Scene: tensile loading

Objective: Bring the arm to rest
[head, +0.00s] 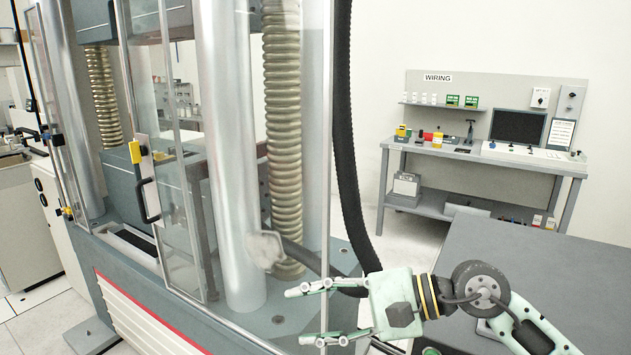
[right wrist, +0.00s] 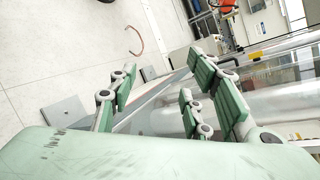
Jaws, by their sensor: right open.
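My right gripper (head: 322,313) comes in from the lower right in the head view, its fingers pointing left. Its fingers are spread apart, with nothing between them. In the right wrist view the green finger pads of my right gripper (right wrist: 165,105) also stand apart and empty. The gripper is in front of the lower part of the tensile testing machine (head: 225,180), close to its clear guard and base. Whether it touches the guard cannot be told. My left gripper is not in view.
The machine's door has a black handle (head: 147,200) and a yellow latch (head: 135,152). A black hose (head: 345,150) hangs down beside the machine. A grey table (head: 530,270) stands at the right, under my right arm. A wiring bench (head: 480,160) stands behind. Open floor (head: 415,235) lies between.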

